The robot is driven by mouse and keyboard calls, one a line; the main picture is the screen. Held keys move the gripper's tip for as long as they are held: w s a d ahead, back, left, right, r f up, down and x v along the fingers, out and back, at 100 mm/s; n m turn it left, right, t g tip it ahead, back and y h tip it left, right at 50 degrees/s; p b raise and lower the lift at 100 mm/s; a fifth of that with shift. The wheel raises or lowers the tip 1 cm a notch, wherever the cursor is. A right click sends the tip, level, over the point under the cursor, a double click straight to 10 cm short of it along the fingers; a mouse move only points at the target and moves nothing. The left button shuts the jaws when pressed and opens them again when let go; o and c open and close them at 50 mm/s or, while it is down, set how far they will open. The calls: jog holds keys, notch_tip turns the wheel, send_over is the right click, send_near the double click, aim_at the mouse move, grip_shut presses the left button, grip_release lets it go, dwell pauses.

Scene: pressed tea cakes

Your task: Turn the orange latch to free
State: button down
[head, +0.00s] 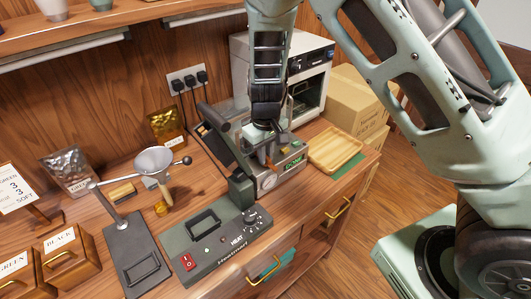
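The orange latch (270,162) is a small orange piece on the front of the grey press (291,172), just above a round white dial. It looks roughly upright, but it is too small to tell its exact turn. My gripper (264,128) points down from above, just over the press and close above the latch. Its fingertips are small and dark against the machine, so I cannot tell whether they are apart or touch the latch. The press has a lit green display (294,163) to the right of the latch.
A dark lever arm (222,130) rises left of my gripper. A heater box (215,250) sits in front left, a wooden tray (336,148) to the right. A funnel on a stand (154,160) and two labelled boxes are further left. An oven-like machine (312,80) stands behind.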

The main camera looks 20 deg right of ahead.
jog(key=shift+m, duration=0.4)
jog(key=m+p, duration=0.1)
jog(key=m, duration=0.2)
jog(key=shift+r+m, duration=0.1)
jog(key=shift+m, duration=0.3)
jog(key=m+p, duration=0.2)
jog(key=m, duration=0.2)
jog(key=m+p, duration=0.1)
jog(key=m, duration=0.4)
jog(key=shift+p, duration=0.3)
jog(key=m+p, duration=0.1)
jog(key=m, duration=0.3)
jog(key=shift+w, duration=0.1)
jog(key=shift+m+p, duration=0.3)
jog(key=c, duration=1.5)
grip_release()
